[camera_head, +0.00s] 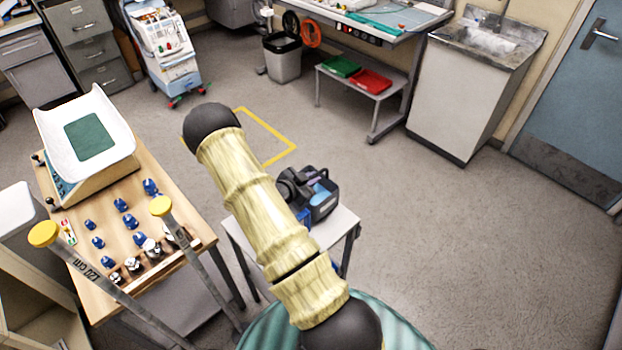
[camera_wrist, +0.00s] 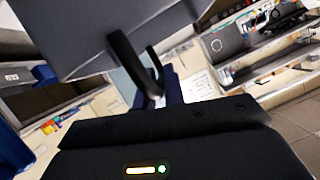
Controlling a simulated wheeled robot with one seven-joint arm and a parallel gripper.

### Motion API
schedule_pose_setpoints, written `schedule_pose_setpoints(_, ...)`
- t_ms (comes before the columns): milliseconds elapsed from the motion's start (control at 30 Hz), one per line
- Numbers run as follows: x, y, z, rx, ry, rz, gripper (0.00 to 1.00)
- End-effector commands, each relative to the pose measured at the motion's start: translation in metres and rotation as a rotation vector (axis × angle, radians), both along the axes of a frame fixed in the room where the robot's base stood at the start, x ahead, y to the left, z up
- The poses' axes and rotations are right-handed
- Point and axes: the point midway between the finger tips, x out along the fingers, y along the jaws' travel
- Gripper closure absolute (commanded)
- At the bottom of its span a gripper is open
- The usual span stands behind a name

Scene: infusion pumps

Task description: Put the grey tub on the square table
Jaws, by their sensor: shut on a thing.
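My gripper (camera_head: 297,186) is at the tub's left side, partly hidden behind my arm. It is shut on the tub. In the wrist view a large grey surface, seemingly the tub (camera_wrist: 120,38), fills the upper left close to the jaws. The small light-topped square table (camera_head: 341,226) lies under and in front of the tub in the head view. My arm covers much of its top. I cannot tell whether the tub touches it.
A wooden table (camera_head: 140,205) with a white-topped scale-like device (camera_head: 88,135) and several blue-topped items stands at left. A yellow floor outline (camera_head: 280,157) lies behind. The floor at right is clear.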

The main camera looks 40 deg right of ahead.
Motion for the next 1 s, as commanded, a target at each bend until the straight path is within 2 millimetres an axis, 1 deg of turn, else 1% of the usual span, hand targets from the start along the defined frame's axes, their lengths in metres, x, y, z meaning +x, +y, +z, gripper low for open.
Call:
schedule_pose_setpoints(200,0.000,-0.001,-0.004,-0.003,-0.002,-0.001,1.00)
schedule_pose_setpoints(300,0.000,0.000,-0.003,-0.003,-0.003,0.000,1.00)
schedule_pose_setpoints(333,0.000,0.000,-0.005,0.000,0.000,0.000,0.85)
schedule_pose_setpoints(400,0.000,0.000,-0.005,0.000,0.000,0.000,0.72)
schedule_pose_setpoints(433,0.000,0.000,-0.005,0.000,0.000,0.001,0.68)
schedule_pose_setpoints(767,0.000,0.000,-0.003,0.000,0.000,0.001,0.68)
schedule_pose_setpoints(967,0.000,0.000,0.011,0.000,0.000,0.001,0.68)
schedule_pose_setpoints(1000,0.000,0.004,0.011,0.001,-0.001,0.002,0.68)
